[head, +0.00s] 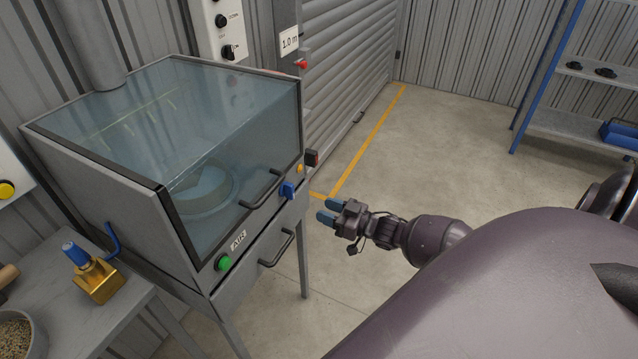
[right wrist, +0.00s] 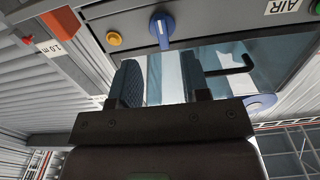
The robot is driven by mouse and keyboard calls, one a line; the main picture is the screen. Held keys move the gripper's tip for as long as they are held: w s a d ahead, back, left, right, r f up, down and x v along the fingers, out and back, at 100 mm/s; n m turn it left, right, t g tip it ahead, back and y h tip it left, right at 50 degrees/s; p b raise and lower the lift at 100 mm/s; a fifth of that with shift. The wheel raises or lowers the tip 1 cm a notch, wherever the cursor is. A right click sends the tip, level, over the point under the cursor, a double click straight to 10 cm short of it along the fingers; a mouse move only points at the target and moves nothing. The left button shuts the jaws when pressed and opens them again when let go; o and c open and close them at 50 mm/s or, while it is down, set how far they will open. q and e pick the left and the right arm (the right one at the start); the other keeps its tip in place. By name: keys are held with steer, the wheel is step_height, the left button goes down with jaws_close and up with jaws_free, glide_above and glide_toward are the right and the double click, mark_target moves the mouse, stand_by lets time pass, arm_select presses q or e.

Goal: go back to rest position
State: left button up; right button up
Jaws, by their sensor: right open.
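My right gripper (head: 326,211) is open and empty, with its two blue fingers apart. It is in the air just right of the grey cabinet (head: 120,205), close to its front edge. In the right wrist view my right gripper (right wrist: 160,85) points at the cabinet front, where a blue knob (right wrist: 162,28) and an orange button (right wrist: 114,39) show. I cannot tell how far the fingers are from the panel, but nothing is between them in the head view. My left gripper is not in view.
The cabinet has a glass hood (head: 180,120), black handles (head: 262,188) and a green button (head: 223,263). A blue-framed shelf (head: 575,120) stands at right. The floor (head: 440,130) between is clear.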

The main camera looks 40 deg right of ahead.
stand_by(0.7)
steer(key=s+a+f+n+g+h, duration=0.1)
steer(key=s+a+g+h, duration=0.15)
steer(key=a, duration=0.25)
steer(key=s+a+f+g+h, duration=0.1)
steer(key=s+a+f+h, duration=0.15)
steer(key=a, duration=0.35)
steer(key=s+a+f+m+g+h, duration=0.1)
steer(key=s+m, duration=0.1)
steer(key=s, duration=0.6)
steer(key=s+a+m+g+h, duration=0.1)
steer(key=s+a+m, duration=0.1)
steer(key=s, duration=0.5)
steer(key=shift+s+a+f, duration=0.15)
steer(key=shift+s+f, duration=0.2)
steer(key=shift+f, duration=0.05)
